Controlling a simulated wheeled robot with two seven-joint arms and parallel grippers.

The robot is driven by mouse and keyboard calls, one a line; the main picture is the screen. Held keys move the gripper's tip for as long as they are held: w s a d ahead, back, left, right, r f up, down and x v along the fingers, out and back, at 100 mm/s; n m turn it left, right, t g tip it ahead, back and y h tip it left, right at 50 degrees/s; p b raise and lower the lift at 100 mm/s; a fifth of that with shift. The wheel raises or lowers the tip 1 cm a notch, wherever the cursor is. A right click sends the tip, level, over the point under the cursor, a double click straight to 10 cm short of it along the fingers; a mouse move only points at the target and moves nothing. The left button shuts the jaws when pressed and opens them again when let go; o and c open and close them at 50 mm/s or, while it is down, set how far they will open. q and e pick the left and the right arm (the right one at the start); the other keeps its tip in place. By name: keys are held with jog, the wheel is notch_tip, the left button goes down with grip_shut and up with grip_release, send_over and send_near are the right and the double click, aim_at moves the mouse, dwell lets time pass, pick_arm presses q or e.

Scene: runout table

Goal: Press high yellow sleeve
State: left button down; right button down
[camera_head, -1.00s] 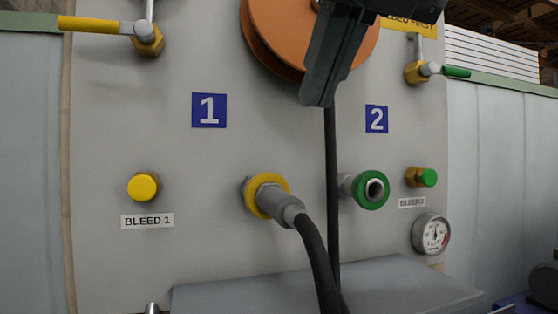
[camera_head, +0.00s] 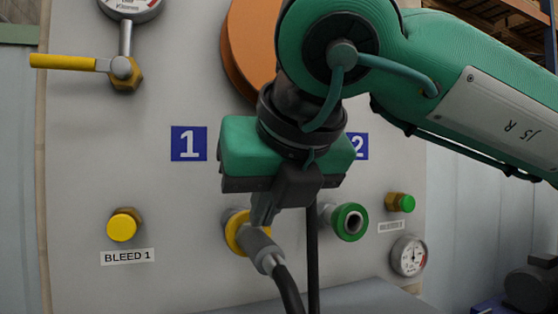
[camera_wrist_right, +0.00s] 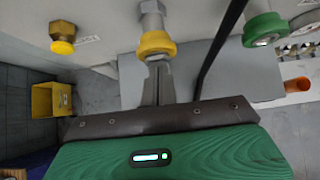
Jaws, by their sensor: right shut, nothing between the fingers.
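The yellow sleeve (camera_head: 233,235) is a ring around the coupling at port 1, with a grey hose end (camera_head: 262,250) plugged in. It also shows in the right wrist view (camera_wrist_right: 156,44), straight ahead of the fingers. My right gripper (camera_head: 262,212) is shut and empty, with its fingertips just in front of the sleeve's upper part. In the right wrist view the grey fingers (camera_wrist_right: 158,80) point at the sleeve; whether they touch it I cannot tell. The fingers hide part of the sleeve in the head view. My left gripper is not in view.
A green-ringed port 2 (camera_head: 349,222) sits close on the right. The yellow bleed button (camera_head: 122,227) is on the left, the green one (camera_head: 400,202) on the right. A yellow-handled valve (camera_head: 65,62) and an orange reel (camera_head: 246,45) are above. A dark hose (camera_head: 313,250) hangs beside port 2.

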jog(key=shift+w+a+r+p, duration=0.1)
jog(key=shift+w+a+p, duration=0.25)
jog(key=shift+w, duration=0.3)
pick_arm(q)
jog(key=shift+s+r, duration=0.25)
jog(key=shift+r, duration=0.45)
pick_arm(e)
jog(key=shift+w, duration=0.3)
jog(key=shift+w+a+f+b, duration=0.15)
jog(key=shift+w+f+b, duration=0.15)
jog(key=shift+b, duration=0.3)
jog(key=shift+w+a+r+b, duration=0.1)
jog(key=shift+w+b, duration=0.4)
jog(key=shift+s+r, duration=0.1)
jog(key=shift+r, duration=0.05)
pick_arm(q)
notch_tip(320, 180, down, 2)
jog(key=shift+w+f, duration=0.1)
